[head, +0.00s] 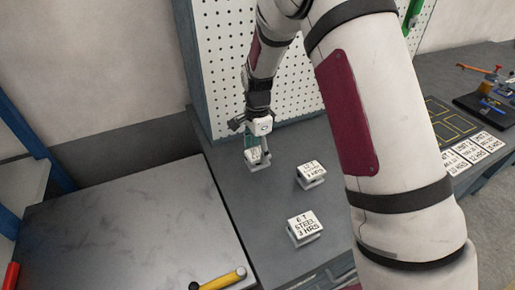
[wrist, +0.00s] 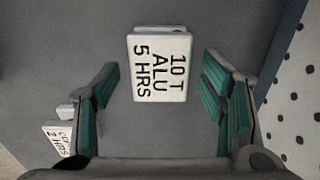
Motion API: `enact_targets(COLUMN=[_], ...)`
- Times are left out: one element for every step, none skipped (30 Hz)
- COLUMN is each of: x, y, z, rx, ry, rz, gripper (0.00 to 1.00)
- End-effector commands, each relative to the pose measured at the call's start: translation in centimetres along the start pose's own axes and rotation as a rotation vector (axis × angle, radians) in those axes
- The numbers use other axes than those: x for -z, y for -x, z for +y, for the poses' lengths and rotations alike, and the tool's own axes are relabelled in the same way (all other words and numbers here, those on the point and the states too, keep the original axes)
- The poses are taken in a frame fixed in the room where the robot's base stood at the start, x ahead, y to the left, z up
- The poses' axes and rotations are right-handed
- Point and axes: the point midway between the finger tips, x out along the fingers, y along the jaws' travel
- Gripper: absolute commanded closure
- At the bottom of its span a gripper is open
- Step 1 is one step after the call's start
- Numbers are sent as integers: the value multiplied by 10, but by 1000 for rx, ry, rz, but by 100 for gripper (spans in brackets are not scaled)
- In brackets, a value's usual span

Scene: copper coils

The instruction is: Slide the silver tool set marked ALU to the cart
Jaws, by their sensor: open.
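The silver tool set marked ALU (wrist: 160,64) has a white top label reading "10 T ALU 5 HRS" in the wrist view. In the head view the ALU set (head: 252,156) stands on the grey bench (head: 235,187) near the pegboard, partly hidden by my gripper. My gripper (head: 257,150) is open above it. In the wrist view, the green-padded fingers of my gripper (wrist: 160,98) are spread to either side of the set, with gaps on both sides. The cart (head: 120,225) appears to be the marbled grey top at left.
A block ending "2 HRS" (head: 311,171) and a "6 T STEEL 3 HRS" block (head: 304,225) stand on the bench to the right. A yellow-handled tool (head: 222,280) lies at the cart's front edge. The pegboard (head: 225,70) rises behind. Most of the cart top is clear.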

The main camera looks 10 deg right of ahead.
Motion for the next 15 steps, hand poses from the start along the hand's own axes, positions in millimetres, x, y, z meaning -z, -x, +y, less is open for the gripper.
enact_targets(x=[0,0,0,0,0,0,0,0,0,0,0,0,0,0,-1], y=[0,0,0,0,0,0,0,0,0,0,0,0,0,0,1], z=[0,0,0,0,0,0,0,0,0,0,0,0,0,0,0], rx=[0,0,0,0,0,0,0,0,0,0,0,0,1,1,1], ry=[0,-1,0,0,0,0,0,0,0,0,0,0,0,0,0], rz=[0,0,0,0,0,0,0,0,0,0,0,0,0,0,0], gripper=[35,35,35,35,40,49,55,62,71,78,81,81,81,81,81])
